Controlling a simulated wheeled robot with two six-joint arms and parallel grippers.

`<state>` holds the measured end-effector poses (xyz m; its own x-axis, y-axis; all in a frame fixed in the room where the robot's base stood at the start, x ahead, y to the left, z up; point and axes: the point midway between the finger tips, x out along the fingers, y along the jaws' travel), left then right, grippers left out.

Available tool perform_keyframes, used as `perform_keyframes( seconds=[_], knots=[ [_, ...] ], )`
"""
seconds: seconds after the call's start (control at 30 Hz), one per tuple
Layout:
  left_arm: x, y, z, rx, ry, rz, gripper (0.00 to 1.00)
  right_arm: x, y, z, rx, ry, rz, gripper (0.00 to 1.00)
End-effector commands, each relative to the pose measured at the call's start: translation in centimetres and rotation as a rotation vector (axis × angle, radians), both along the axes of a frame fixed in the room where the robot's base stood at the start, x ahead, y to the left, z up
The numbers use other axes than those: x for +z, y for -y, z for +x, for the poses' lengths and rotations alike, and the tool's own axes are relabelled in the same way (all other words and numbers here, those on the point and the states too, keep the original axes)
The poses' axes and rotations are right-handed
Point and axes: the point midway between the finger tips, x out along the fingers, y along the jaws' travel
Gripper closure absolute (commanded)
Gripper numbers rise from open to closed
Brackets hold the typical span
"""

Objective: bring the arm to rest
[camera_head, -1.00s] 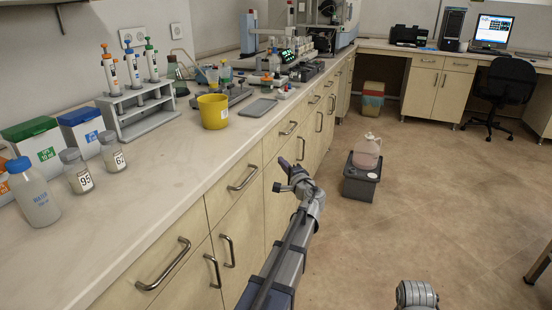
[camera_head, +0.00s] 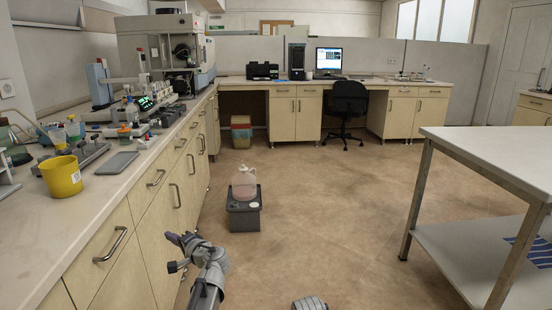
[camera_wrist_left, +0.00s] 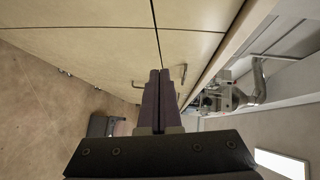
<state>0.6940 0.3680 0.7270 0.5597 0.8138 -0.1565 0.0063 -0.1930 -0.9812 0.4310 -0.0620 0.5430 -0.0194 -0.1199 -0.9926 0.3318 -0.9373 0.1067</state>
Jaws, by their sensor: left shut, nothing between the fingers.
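My left gripper (camera_head: 178,243) is in the lower middle of the head view, in front of the cabinet doors and below the counter top. It holds nothing. In the left wrist view its two purple fingers (camera_wrist_left: 157,100) lie together, shut, with cabinet fronts beyond them. Part of another grey link of mine shows at the bottom edge of the head view. My right gripper is not in view.
The left counter (camera_head: 100,200) carries a yellow bucket (camera_head: 62,176), a grey tablet (camera_head: 117,163) and lab instruments. A jug (camera_head: 244,182) stands on a dark box (camera_head: 243,212) on the floor. A steel table (camera_head: 490,150) stands at right. The middle floor is clear.

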Motion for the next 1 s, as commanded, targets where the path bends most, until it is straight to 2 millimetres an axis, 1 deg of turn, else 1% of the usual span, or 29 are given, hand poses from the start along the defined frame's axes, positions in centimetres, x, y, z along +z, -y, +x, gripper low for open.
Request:
perform_keyframes(
  seconds=[0.03, 0.07, 0.1, 0.17, 0.2, 0.27, 0.3, 0.37, 0.4, 0.5, 0.6, 0.77, 0.8, 0.83, 1.0],
  knots=[
    [-1.8, 2.1, -1.8, 0.016, -0.011, -0.096, 1.0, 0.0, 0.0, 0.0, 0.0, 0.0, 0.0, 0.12],
    [-3.1, 3.3, -2.8, 0.03, -0.023, -0.161, 1.0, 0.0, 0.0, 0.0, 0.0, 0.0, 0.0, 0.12],
    [-4.9, 5.0, -4.2, 0.049, -0.045, -0.251, 1.0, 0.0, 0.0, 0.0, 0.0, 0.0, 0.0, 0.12],
    [-7.6, 7.9, -6.3, 0.076, -0.091, -0.38, 1.0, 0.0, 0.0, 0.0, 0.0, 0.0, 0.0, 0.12],
    [-9.2, 9.8, -7.8, 0.091, -0.127, -0.461, 1.0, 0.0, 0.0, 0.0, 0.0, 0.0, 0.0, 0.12],
    [-11.4, 12.8, -10.1, 0.112, -0.188, -0.575, 1.0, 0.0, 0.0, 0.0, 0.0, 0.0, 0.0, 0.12],
    [-12.7, 14.7, -11.6, 0.124, -0.232, -0.644, 1.0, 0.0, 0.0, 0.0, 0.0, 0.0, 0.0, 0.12],
    [-14.3, 17.5, -13.9, 0.139, -0.3, -0.737, 1.0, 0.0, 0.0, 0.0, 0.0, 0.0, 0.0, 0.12],
    [-15.2, 19.2, -15.3, 0.146, -0.345, -0.789, 1.0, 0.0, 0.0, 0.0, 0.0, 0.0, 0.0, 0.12],
    [-16.7, 22.9, -18.6, 0.161, -0.45, -0.9, 1.0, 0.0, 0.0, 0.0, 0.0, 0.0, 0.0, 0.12],
    [-17.7, 26.0, -21.6, 0.168, -0.548, -0.987, 1.0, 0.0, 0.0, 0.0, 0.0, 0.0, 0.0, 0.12],
    [-18.4, 30.4, -26.5, 0.174, -0.707, -1.101, 1.0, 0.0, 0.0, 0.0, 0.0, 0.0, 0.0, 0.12],
    [-17.3, 30.8, -26.9, 0.176, -0.725, -1.113, 1.0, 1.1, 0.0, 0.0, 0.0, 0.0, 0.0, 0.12],
    [-16.3, 30.7, -26.6, 0.178, -0.719, -1.112, 1.0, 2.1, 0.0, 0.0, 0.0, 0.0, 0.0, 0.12],
    [-12.8, 30.6, -26.4, 0.178, -0.715, -1.112, 1.0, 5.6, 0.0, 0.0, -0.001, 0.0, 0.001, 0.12]
  ],
)
